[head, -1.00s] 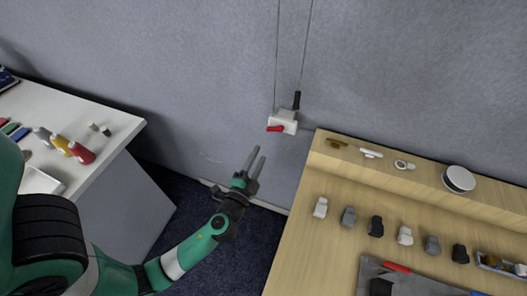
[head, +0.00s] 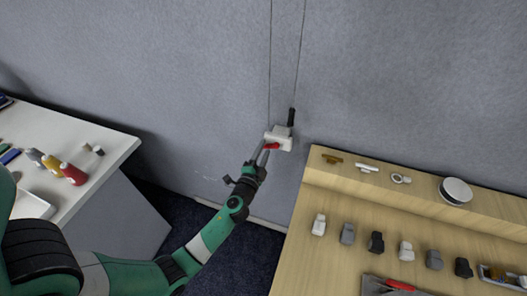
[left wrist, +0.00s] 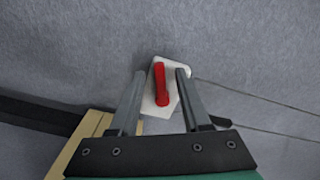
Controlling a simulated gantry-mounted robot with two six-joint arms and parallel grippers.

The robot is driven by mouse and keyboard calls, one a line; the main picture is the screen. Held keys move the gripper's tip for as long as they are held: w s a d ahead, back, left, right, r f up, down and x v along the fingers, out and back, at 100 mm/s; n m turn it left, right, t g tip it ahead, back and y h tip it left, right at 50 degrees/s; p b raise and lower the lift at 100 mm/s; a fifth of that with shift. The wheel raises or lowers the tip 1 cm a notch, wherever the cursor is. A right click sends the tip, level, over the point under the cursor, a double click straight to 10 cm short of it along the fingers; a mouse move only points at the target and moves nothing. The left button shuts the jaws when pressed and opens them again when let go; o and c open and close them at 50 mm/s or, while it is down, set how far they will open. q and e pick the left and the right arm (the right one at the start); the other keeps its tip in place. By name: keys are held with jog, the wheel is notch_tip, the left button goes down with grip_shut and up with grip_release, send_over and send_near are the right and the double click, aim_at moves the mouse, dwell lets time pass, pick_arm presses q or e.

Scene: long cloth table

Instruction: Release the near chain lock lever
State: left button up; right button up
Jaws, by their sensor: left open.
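The chain lock is a small white block (head: 280,136) on the grey wall, with two thin chains running up from it. A red lever (head: 271,146) is on its lower front and a black handle (head: 291,117) stands at its upper right. My left gripper (head: 264,150) is open at the block. In the left wrist view the red lever (left wrist: 160,84) lies between the two open fingers (left wrist: 157,78), with gaps on both sides. The white block (left wrist: 152,108) shows behind it. My right gripper is in neither view.
A wooden bench (head: 330,235) with several small clamps and a white round item (head: 455,191) is at the right. A white table (head: 100,140) with bottles stands at the left. Between them is open dark floor (head: 200,219).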

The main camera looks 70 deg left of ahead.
pick_arm(q)
grip_shut()
dwell(0.3)
jog(key=m, duration=0.1)
jog(key=r+m, duration=0.1)
jog(key=shift+s+a+m+p, duration=0.1)
jog(key=shift+m+p, duration=0.2)
jog(key=shift+p, duration=0.1)
grip_release()
